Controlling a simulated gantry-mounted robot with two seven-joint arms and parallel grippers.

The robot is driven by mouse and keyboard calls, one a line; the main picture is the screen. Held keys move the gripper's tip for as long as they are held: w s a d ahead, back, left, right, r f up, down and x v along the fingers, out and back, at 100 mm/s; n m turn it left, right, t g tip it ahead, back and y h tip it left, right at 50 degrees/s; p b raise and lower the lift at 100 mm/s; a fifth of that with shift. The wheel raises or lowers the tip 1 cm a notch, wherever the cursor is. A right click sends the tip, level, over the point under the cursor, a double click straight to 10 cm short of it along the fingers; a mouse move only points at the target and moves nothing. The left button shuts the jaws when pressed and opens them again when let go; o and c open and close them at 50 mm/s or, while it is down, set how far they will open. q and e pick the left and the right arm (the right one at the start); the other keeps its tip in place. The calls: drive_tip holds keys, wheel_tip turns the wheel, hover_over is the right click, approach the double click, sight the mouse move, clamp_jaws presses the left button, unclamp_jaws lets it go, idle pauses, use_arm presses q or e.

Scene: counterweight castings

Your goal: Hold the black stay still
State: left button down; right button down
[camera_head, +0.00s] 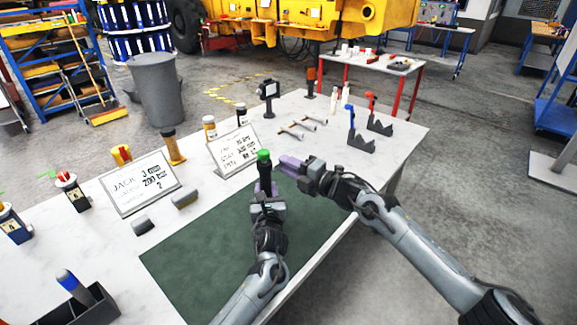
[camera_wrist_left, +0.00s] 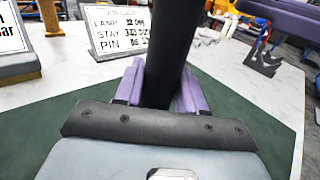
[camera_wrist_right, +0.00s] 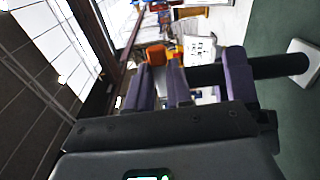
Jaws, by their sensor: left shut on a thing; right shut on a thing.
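The black stay is an upright dark rod under a green cap (camera_head: 264,155) in the head view. My left gripper (camera_head: 265,187) is shut around the rod from the front. In the left wrist view the rod (camera_wrist_left: 172,50) stands between the purple fingers of my left gripper (camera_wrist_left: 160,90). My right gripper (camera_head: 286,163) is shut just right of the green cap; what it holds is hidden. In the right wrist view the rod (camera_wrist_right: 285,66) lies sideways, beside the fingers of my right gripper (camera_wrist_right: 159,88), with a pale plate at its far end.
A dark green mat (camera_head: 185,270) lies below on the white table (camera_head: 90,245). Two printed signs (camera_head: 142,183) (camera_head: 233,149) stand to the left and behind. Black brackets (camera_head: 360,143) with blue and red tops stand at the back right, with small tools nearby. The mat's left part is bare.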

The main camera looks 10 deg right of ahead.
use_arm(q)
drive_tip(key=shift+a, duration=0.1)
use_arm(e)
drive_tip(key=c, duration=1)
unclamp_jaws()
drive_tip(key=v, duration=1.2)
use_arm(q)
drive_tip(key=c, duration=0.6)
unclamp_jaws()
drive_tip(key=shift+s, duration=0.15)
